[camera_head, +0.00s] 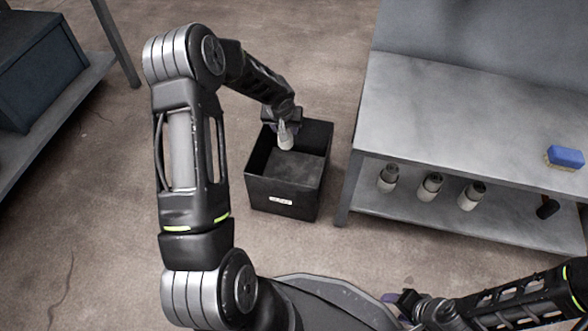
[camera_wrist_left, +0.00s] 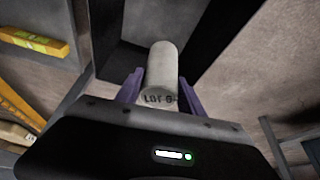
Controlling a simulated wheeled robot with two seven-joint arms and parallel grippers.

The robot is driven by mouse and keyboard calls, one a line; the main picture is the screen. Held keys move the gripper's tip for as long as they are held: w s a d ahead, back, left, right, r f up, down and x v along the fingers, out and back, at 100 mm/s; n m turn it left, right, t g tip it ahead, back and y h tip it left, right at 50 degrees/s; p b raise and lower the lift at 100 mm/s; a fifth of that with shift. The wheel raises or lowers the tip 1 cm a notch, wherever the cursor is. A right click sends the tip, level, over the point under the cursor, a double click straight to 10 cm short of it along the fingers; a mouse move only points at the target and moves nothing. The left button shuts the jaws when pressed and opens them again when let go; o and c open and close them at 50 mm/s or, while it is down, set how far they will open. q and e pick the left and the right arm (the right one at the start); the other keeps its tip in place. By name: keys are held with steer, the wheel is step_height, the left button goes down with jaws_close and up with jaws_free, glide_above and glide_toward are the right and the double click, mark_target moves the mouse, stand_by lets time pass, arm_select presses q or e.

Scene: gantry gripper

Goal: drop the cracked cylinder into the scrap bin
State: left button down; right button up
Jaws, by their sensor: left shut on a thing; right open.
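A pale grey cylinder (camera_head: 285,138) is held in my left gripper (camera_head: 284,126), over the far part of an open black bin (camera_head: 285,198). In the left wrist view the cylinder (camera_wrist_left: 161,66) stands between two purple fingers (camera_wrist_left: 158,92) and bears dark lettering beginning "LOT". I cannot make out a crack on it. The bin has a small white label on its front, too small to read, and its visible floor looks empty. My right gripper (camera_head: 396,300) is open at the bottom of the head view, apart from the bin.
A metal table (camera_head: 470,115) stands right of the bin, with a blue brush (camera_head: 566,156) on top. Its lower shelf holds several cylinders, including a pale one (camera_head: 431,187) and a dark one (camera_head: 547,209). A dark box (camera_head: 40,70) sits on a shelf at left. Floor left of the bin is clear.

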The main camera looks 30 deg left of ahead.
arm_select(q)
steer(key=c, duration=0.6)
jaws_free()
steer(key=shift+c, duration=0.2)
steer(key=p+v, duration=0.2)
steer(key=v, duration=0.6)
steer(key=shift+p, duration=0.35)
steer(key=shift+f, duration=0.1)
